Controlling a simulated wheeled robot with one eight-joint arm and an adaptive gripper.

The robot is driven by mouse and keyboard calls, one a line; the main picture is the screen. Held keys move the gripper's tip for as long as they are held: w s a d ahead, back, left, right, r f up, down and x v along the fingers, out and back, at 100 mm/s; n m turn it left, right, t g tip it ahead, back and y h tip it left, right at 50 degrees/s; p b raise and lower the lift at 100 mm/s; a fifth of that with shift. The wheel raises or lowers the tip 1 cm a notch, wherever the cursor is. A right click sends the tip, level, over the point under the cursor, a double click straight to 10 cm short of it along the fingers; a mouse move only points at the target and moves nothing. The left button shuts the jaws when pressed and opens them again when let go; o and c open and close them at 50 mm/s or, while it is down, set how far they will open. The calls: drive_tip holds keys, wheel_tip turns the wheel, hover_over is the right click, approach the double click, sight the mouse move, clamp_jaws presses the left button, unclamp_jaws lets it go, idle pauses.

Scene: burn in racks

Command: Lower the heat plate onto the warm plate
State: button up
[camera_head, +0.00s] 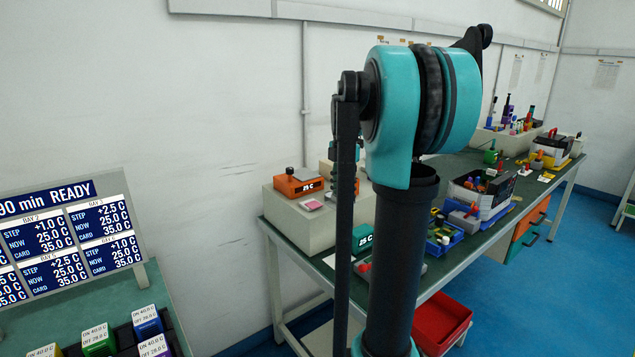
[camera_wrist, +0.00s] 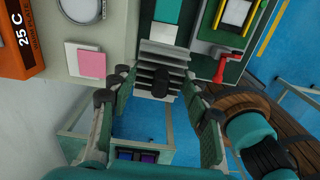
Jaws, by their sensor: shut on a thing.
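My gripper (camera_wrist: 158,84) shows in the wrist view with a finger on each side of a finned grey block with a black knob (camera_wrist: 161,83). The gripper is shut on this block, which I take to be the heat plate (camera_wrist: 154,58). An orange unit marked 25 C (camera_wrist: 22,40) stands at the upper left; its small lettering is hard to read. It also shows in the head view (camera_head: 298,185) on a pale block. A teal unit marked C (camera_head: 362,237) sits on the bench. My arm hides the gripper's fingertips in the head view.
A pink pad (camera_wrist: 91,64) lies on the pale block (camera_wrist: 113,25) beside the orange unit. A red-handled device (camera_wrist: 222,65) stands right of the held block. The green bench (camera_head: 440,262) carries several trays and tools. A red bin (camera_head: 440,322) is below.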

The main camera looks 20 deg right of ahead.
drive_tip(key=w+a+r+m, duration=0.25)
drive_tip(key=w+m, duration=0.35)
drive_tip(key=w, duration=0.3)
drive_tip(key=w+a+r+m, duration=0.2)
drive_tip(key=w+r+m, duration=0.2)
drive_tip(key=w+m, duration=0.3)
drive_tip(key=w+a+r+m, duration=0.25)
drive_tip(key=w+m, duration=0.25)
drive_tip(key=w, duration=0.5)
drive_tip(key=shift+s+d+f, duration=0.1)
drive_tip(key=shift+d+f, duration=0.1)
drive_tip(key=shift+f, duration=1.7)
drive_tip(key=shift+d+f, duration=0.2)
drive_tip(key=shift+f, duration=1.7)
drive_tip(key=shift+f, duration=0.5)
drive_tip(key=o, duration=1.4)
drive_tip(key=shift+c, duration=0.2)
drive_tip(key=shift+r, duration=0.1)
